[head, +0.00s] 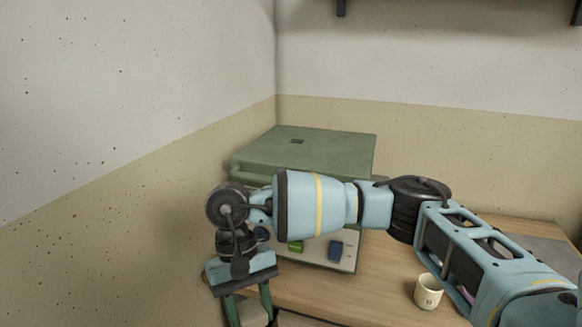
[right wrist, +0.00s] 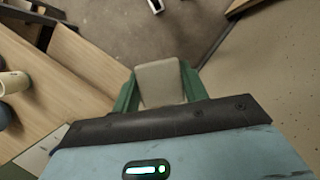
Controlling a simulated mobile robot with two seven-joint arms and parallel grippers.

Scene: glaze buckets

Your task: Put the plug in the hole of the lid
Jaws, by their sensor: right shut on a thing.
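My right gripper (head: 249,308) points down in front of the unit, to the left and well below the hole. Its green fingers are shut on a pale beige block-like plug (right wrist: 160,84), which shows between the fingertips in the right wrist view. The plug's lower end is cut off in the head view. My left gripper is in neither view.
The unit's front has a green display and a blue switch (head: 335,250), partly behind my arm. A cream cup (head: 428,291) stands on the wooden table (head: 385,290) to the right. Walls close in behind and left; a dark shelf hangs high at right.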

